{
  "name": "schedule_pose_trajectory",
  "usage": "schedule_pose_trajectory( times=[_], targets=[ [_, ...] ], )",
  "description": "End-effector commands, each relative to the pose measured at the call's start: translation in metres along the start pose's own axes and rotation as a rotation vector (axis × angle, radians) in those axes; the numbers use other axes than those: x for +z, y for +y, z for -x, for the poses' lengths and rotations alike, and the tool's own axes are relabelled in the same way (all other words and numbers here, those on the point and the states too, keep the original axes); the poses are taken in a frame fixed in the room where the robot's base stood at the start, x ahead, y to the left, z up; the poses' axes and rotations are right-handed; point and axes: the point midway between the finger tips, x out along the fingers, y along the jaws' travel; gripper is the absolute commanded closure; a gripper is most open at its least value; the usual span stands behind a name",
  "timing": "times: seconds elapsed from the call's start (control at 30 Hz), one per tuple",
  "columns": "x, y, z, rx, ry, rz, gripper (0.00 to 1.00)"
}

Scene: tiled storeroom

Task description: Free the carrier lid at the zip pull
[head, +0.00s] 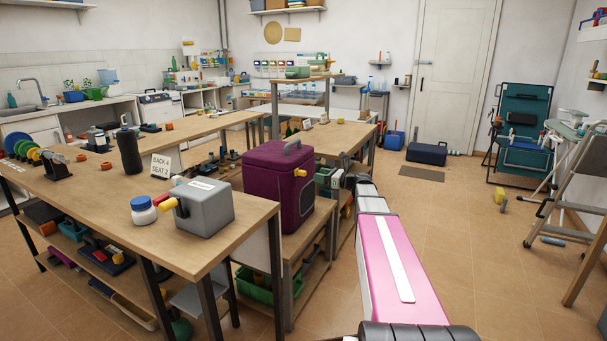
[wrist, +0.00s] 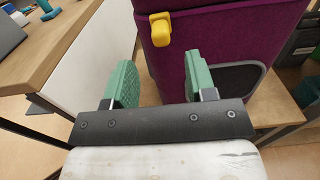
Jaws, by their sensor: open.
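The carrier is a purple box (head: 270,185) with a grey-green top handle, standing upright at the end of the wooden benches. Its lid looks closed. The yellow zip pull (head: 299,172) sticks out from its front right face, near the lid seam. In the wrist view the purple carrier (wrist: 215,38) fills the upper right, with the yellow zip pull (wrist: 160,30) hanging on it. My gripper (wrist: 160,65) is open, its two green fingers wide apart and empty. The pull lies ahead of the fingertips and between them sideways, apart from both.
A bench edge (wrist: 75,40) shows left in the wrist view. The tiled floor at right is mostly clear, with a stepladder (head: 570,180).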

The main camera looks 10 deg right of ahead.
Motion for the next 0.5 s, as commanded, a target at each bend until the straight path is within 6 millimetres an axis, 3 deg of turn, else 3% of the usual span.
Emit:
schedule_pose_trajectory(
  times=[0.3,0.5],
  targets=[
    [-0.001,-0.001,-0.058,0.002,0.002,0.002,0.49],
    [-0.001,0.000,-0.079,0.001,0.002,0.003,0.49]
  ],
)
